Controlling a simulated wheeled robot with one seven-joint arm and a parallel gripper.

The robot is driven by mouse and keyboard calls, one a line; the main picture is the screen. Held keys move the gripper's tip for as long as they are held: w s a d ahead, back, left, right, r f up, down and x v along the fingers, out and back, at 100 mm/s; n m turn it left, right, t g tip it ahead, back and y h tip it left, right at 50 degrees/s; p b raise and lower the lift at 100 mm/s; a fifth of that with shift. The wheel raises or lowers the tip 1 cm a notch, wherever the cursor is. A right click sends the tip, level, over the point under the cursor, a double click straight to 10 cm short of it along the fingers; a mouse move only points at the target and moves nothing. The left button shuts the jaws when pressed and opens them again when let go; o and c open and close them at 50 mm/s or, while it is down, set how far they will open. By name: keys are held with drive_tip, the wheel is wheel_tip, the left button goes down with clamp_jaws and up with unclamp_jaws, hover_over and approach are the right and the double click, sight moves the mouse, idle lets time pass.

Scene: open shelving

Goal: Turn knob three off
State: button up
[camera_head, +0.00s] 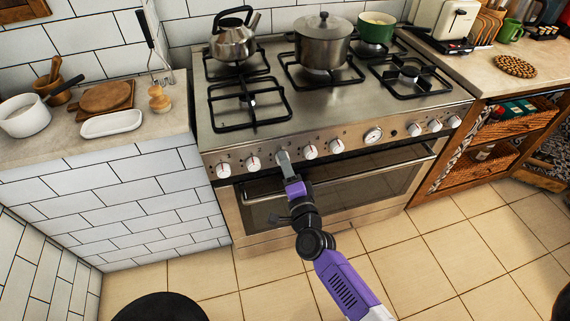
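The stainless-steel stove (375,160) has a row of white knobs along its front panel. From the left, the first knob (223,169) and second knob (253,162) are in plain view. My gripper (283,157) is at the panel just right of the second knob, where knob three sits in the row. It covers that spot, so knob three and its angle are hidden. I cannot tell whether the fingers touch or hold it. Right of my gripper are another knob (310,152) and one more (337,146), then a round dial (373,135).
A kettle (234,38), a steel pot (323,45) and a green pot (376,29) stand on the burners. The oven handle (350,163) runs below the knobs. Counters flank the stove. A dark round object (160,308) is at the bottom left. Tiled floor (440,245) is clear at right.

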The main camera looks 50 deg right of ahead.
drive_tip(key=o, duration=0.4)
drive_tip(key=shift+v, duration=3.9)
